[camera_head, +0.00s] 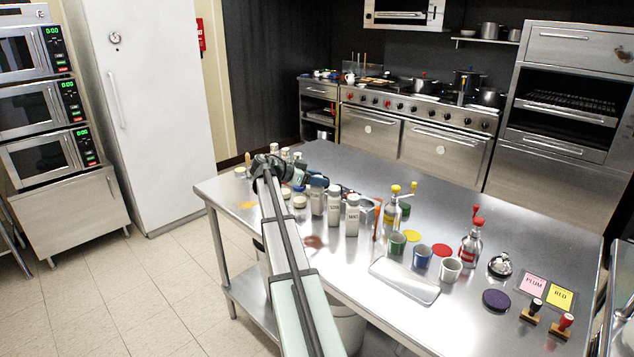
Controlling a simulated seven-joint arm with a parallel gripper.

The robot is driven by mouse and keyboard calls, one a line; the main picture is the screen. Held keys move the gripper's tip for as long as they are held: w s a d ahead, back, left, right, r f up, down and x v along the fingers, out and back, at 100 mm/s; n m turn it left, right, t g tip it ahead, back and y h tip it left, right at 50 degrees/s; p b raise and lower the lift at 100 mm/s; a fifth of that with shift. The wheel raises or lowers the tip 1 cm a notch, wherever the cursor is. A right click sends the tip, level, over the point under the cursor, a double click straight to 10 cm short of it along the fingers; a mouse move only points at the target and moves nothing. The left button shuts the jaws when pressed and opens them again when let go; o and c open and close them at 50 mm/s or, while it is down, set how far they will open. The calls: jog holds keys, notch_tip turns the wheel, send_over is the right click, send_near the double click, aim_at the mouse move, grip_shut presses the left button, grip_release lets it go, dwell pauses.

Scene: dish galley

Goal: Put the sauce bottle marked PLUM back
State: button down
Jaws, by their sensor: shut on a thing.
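My arm reaches up from the bottom edge over the left part of the steel table (400,185). My gripper (310,186) is small and partly hidden among bottles and jars there. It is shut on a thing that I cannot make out. No bottle marked PLUM can be read. A pink card (534,282) reads PLUM beside a yellow card (561,296) reading RED. A bare purple disc (496,300) lies near the front edge.
White-capped shakers (352,215) stand close to my gripper. Green (397,243), blue (422,257) and white (451,269) cups stand behind a shallow tray (405,281). A bell (500,265) and stamps (531,313) are at right.

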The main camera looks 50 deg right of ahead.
jog(key=shift+f, duration=0.45)
jog(key=shift+c, duration=2.4)
grip_release()
jog(key=v, duration=1.2)
